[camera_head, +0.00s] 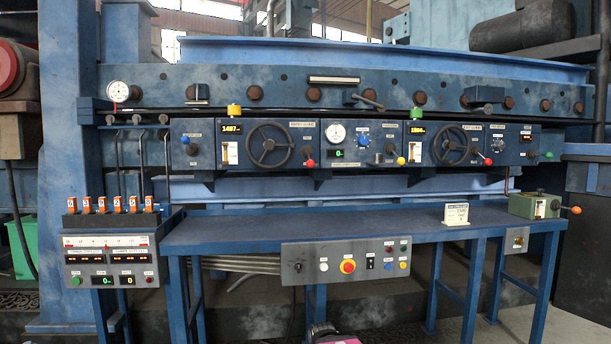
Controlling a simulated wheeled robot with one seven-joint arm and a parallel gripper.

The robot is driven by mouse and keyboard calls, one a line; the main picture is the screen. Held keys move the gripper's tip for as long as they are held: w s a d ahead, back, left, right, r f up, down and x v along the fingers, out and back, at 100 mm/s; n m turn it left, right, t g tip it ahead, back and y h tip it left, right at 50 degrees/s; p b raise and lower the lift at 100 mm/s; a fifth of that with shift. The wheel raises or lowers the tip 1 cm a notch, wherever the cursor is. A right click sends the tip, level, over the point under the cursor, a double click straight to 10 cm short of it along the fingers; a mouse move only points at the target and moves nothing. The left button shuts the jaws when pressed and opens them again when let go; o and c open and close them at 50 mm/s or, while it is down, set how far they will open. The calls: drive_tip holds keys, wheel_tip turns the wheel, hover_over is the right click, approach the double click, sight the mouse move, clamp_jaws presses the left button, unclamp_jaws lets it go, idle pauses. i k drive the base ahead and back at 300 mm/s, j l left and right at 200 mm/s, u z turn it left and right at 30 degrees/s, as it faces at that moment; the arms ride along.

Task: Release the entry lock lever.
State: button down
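A short lever with a red knob (310,163) sits just right of the left black handwheel (270,145) on the blue machine panel. The panel label above that handwheel seems to begin with "ENTRY", but it is too small to read surely. The lever's knob points down and to the right. A similar red-knobbed lever (488,161) sits right of the right handwheel (451,146). I cannot tell from the labels which lever locks what. My gripper's fingers do not show, and nothing is touching either lever.
A long blue table (350,228) stands before the panel, with a small white card (456,214) and a green box (535,205) at right. A control box (345,262) with a red emergency button hangs from its front. A grey console (110,262) stands left.

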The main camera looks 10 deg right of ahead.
sight(311, 163)
drive_tip(key=i+l, duration=0.15)
drive_tip(key=l, duration=0.25)
drive_tip(key=i+l, duration=0.15)
drive_tip(key=l, duration=0.25)
drive_tip(key=i+l, duration=0.15)
drive_tip(key=l, duration=0.2)
drive_tip(key=i+l, duration=0.15)
drive_tip(key=l, duration=0.25)
drive_tip(key=u, duration=1.95)
drive_tip(key=k, duration=0.45)
drive_tip(key=i, duration=0.45)
drive_tip(key=j+u, duration=0.05)
